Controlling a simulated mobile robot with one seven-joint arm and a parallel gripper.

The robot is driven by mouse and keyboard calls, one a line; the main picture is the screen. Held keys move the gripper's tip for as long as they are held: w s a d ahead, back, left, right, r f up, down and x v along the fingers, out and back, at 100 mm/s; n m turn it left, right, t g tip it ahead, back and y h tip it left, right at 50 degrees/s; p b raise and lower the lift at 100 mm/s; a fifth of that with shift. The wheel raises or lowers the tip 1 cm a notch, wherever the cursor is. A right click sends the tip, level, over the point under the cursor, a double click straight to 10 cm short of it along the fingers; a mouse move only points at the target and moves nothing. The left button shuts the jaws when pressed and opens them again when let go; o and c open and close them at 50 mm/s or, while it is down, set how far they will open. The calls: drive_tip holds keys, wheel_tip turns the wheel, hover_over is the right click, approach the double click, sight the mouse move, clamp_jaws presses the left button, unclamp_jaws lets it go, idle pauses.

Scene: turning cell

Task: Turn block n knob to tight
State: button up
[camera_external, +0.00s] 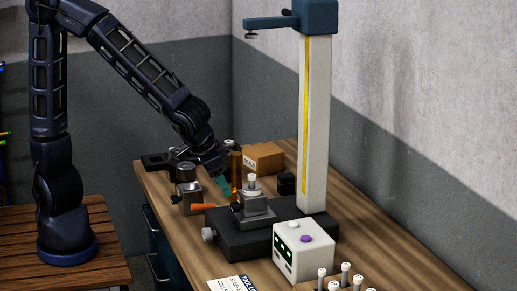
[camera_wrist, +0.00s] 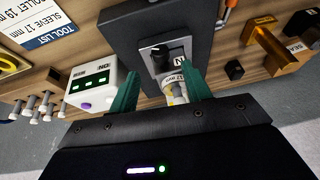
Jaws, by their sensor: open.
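In the wrist view a grey block with an N label (camera_wrist: 180,61) stands on a dark base plate (camera_wrist: 130,32). A black knob (camera_wrist: 165,52) with a pale mark sits on it; I cannot read its setting. A white cylinder (camera_wrist: 178,90) with a "17 mm" label stands at the block, partly between my fingers. My gripper (camera_wrist: 160,80) is open, its teal fingers apart on either side, with nothing clamped. In the external view my gripper (camera_external: 222,183) is just left of the grey block (camera_external: 257,207), which has the white-topped cylinder (camera_external: 252,182) on it.
A tall white column (camera_external: 315,120) with an overhanging arm rises behind the block. A white box with green displays (camera_external: 303,250) stands in front, near several white-capped pins (camera_external: 345,275).

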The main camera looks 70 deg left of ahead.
sight(232, 203)
drive_tip(key=shift+x, duration=3.65)
drive_tip(key=c, duration=1)
